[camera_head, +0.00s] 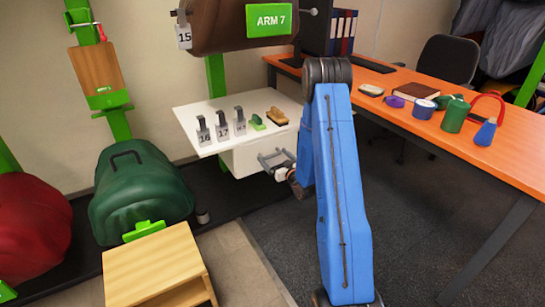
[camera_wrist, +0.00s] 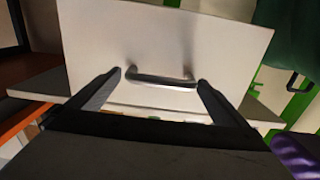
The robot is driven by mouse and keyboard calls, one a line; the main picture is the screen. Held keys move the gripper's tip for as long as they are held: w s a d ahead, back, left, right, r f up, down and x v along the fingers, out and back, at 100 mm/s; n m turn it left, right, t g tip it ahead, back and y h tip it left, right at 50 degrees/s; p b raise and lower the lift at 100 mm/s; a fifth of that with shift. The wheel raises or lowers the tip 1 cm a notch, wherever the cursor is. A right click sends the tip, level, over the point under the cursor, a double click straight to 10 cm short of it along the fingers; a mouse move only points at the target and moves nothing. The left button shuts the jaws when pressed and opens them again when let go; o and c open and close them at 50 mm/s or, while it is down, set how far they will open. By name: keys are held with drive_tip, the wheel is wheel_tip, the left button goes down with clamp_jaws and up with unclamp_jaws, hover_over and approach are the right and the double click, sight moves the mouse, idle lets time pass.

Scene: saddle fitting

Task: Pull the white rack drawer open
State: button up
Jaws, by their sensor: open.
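The white rack drawer (camera_head: 248,155) hangs under the white shelf in the head view and looks shut. Its pale front (camera_wrist: 165,35) fills much of the wrist view, with a metal bar handle (camera_wrist: 162,80) across it. My gripper (camera_head: 276,158) is open in front of the drawer. In the wrist view the two fingertips stand at either end of the handle, with the bar between them in the picture. I cannot tell whether they touch it or how far off they are. The handle is not clear in the head view.
The white shelf (camera_head: 190,118) above the drawer carries numbered tags, a green piece and a brush (camera_head: 277,116). A brown saddle (camera_head: 225,22) hangs above. The orange desk (camera_head: 480,150) with several items is at right. A wooden box (camera_head: 150,262) stands at lower left.

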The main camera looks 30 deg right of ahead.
drive_tip(key=shift+w+a, duration=0.1)
drive_tip(key=shift+w, duration=0.65)
drive_tip(key=shift+c, duration=0.2)
